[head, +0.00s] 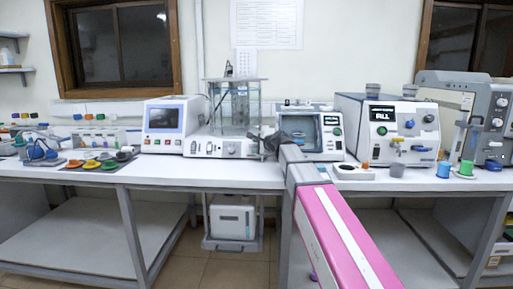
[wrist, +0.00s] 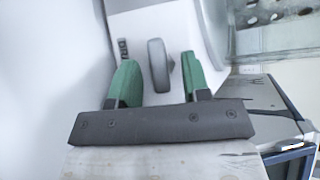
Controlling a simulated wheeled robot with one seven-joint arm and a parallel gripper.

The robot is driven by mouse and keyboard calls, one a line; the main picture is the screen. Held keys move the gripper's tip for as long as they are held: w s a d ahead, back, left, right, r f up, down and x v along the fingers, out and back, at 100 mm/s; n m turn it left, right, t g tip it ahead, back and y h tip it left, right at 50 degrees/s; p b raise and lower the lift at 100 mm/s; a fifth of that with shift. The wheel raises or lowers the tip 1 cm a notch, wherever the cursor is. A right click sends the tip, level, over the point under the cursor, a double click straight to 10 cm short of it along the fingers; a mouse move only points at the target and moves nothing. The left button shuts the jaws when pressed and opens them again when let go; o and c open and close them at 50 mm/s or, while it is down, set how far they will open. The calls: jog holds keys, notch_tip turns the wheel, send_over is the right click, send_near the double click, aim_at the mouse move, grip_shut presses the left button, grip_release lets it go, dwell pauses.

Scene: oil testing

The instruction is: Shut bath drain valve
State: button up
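The drain valve shows in the wrist view as a grey lever handle (wrist: 158,66) on a white panel (wrist: 190,22), beside a partly readable label that begins "DR". My gripper (wrist: 159,78) has green fingers, one on each side of the lever. The fingers are apart, with a visible gap between each finger and the lever. The lever lies roughly in line with the fingers. In the head view the bath is a glass tank (head: 238,105) on a white base (head: 229,147). My gripper (head: 272,142) is at the base's right end, and the valve cannot be made out there.
A white device with a screen (head: 164,118) stands left of the bath. A dark-windowed device (head: 322,131) stands close to the right of my gripper, and a larger machine (head: 398,120) is beyond it. The bench top (head: 225,176) in front of the bath is clear.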

jog(key=v, duration=1)
jog(key=shift+s+d+r, duration=0.2)
jog(key=shift+s, duration=0.05)
jog(key=shift+s+d, duration=0.1)
